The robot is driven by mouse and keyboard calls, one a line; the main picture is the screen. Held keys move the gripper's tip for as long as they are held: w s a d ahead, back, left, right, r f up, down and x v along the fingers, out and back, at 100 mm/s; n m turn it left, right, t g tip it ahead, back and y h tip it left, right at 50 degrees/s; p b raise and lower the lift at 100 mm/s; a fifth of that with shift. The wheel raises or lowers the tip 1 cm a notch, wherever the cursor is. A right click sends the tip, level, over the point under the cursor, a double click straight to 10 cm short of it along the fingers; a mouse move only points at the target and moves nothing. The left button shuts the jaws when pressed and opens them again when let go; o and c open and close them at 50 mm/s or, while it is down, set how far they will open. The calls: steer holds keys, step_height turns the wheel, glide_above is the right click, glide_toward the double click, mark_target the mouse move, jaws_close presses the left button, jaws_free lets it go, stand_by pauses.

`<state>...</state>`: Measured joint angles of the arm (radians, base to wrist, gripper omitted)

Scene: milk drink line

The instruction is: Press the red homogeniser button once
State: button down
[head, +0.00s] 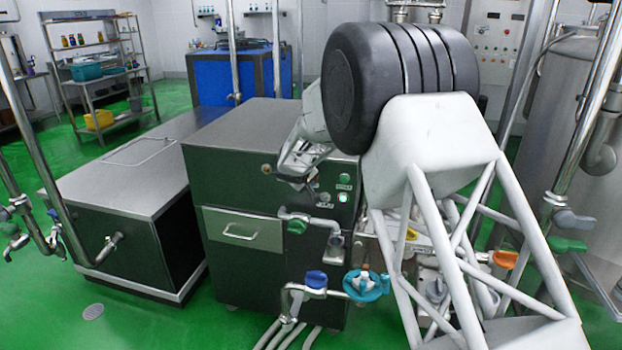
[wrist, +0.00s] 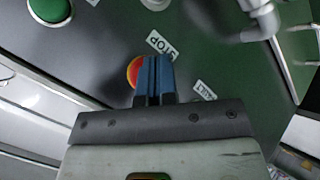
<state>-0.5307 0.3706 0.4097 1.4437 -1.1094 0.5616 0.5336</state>
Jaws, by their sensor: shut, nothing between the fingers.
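The red button (wrist: 133,71), red with an orange-yellow patch, shows on the dark panel in the wrist view beside a STOP label (wrist: 160,44). My gripper's blue fingers (wrist: 155,72) are shut together with nothing between them. They lie just right of the button and cover part of it; I cannot tell whether they touch it. In the head view my gripper (head: 292,172) is at the upper front of the dark homogeniser cabinet (head: 225,185). The red button cannot be made out in the head view.
A green button (wrist: 50,8) and a FAULT label (wrist: 204,90) are close by on the panel. A lit green lamp (head: 343,197) is right of my gripper. Pipes with a green valve handle (head: 297,226) and a blue valve handle (head: 316,279) project below.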

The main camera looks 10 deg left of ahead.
steer(key=shift+w, duration=0.85)
stand_by(1.7)
steer(key=shift+s, duration=0.15)
stand_by(0.3)
steer(key=shift+s, duration=0.7)
steer(key=shift+s, duration=0.15)
steer(key=shift+s, duration=2.35)
